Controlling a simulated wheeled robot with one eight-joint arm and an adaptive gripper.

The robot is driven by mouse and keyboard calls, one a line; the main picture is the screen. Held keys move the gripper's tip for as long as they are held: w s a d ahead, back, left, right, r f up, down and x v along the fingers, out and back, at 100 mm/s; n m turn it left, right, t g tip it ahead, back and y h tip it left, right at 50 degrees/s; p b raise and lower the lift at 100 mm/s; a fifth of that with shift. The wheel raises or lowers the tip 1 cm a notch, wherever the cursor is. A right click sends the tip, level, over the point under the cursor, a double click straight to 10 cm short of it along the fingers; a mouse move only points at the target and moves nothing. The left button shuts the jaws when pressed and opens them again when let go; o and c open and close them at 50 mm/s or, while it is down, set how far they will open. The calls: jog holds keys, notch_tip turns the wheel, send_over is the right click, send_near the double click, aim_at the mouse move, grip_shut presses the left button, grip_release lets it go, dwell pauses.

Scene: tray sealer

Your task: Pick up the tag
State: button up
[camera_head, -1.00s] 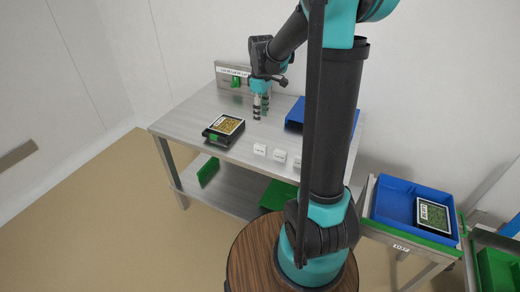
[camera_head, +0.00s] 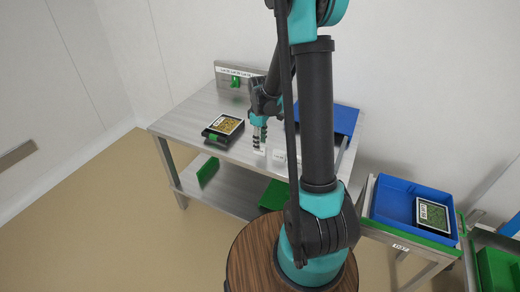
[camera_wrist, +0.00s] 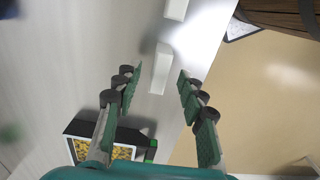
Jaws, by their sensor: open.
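Small white tags stand along the front of the steel table. In the head view, one tag (camera_head: 259,152) is right under my gripper (camera_head: 260,147), and another tag (camera_head: 279,156) is just to its right. In the wrist view, my gripper (camera_wrist: 161,88) is open, with its two green-padded fingers apart. A white tag (camera_wrist: 161,68) shows in the gap between the fingertips, touching neither finger as far as I can see. A second tag (camera_wrist: 176,8) is at the top edge. The arm may hide a further tag. I cannot tell which tag is meant.
A film-topped tray in a black holder (camera_head: 211,135) sits left of my gripper; it is close to the left finger in the wrist view. A blue bin (camera_head: 345,120) is at the back right. Another blue bin (camera_head: 390,200) holds a tray on the right stand.

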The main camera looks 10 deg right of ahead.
jog(key=shift+f, duration=1.4)
grip_shut()
jog(key=shift+r, duration=0.1)
